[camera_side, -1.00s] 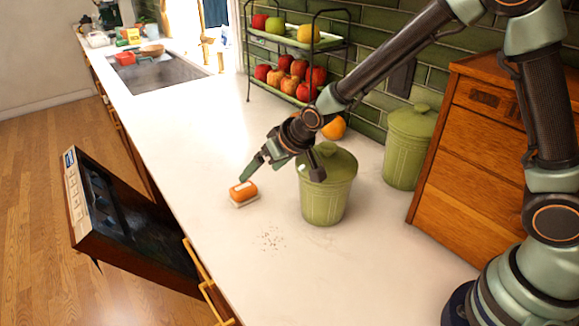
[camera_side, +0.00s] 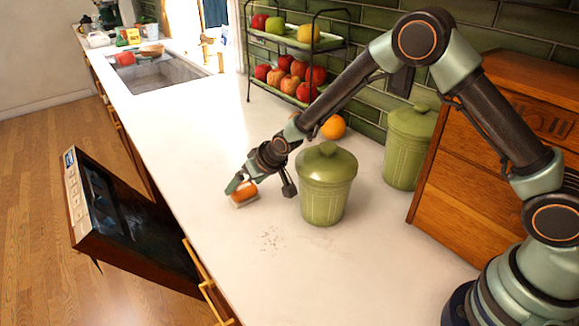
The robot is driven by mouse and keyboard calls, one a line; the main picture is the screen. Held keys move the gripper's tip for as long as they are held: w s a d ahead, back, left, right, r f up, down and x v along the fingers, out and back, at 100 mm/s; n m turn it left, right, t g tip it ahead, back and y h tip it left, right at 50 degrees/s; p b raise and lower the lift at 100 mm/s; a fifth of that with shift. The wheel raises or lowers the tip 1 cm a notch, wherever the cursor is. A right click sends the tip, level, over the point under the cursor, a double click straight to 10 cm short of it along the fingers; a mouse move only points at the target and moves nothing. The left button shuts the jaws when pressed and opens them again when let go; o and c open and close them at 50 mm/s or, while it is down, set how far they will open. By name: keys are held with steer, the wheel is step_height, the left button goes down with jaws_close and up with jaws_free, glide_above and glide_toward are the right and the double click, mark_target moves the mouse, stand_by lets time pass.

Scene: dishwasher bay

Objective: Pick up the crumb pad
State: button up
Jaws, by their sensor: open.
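The crumb pad (camera_side: 243,193) is an orange block with a pale base, lying on the white counter. My gripper (camera_side: 240,186) is low over the pad, coming from its upper right. Its jaws are open, and one finger shows at the pad's upper left. The gripper partly covers the pad's top. I cannot tell whether the fingers touch it.
A patch of dark crumbs (camera_side: 270,238) lies on the counter in front of the pad. A green lidded canister (camera_side: 325,190) stands close to the right of my gripper. An orange (camera_side: 333,127) and a fruit rack (camera_side: 297,60) stand behind. The dishwasher door (camera_side: 125,225) hangs open at left.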

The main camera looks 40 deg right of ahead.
mark_target(246, 187)
steer(key=shift+w+a+f, duration=0.1)
steer(key=shift+w+f, duration=0.2)
steer(key=shift+f, duration=0.1)
steer(key=c, duration=1.1)
step_height(246, 187, up, 20)
steer(key=shift+r, duration=0.1)
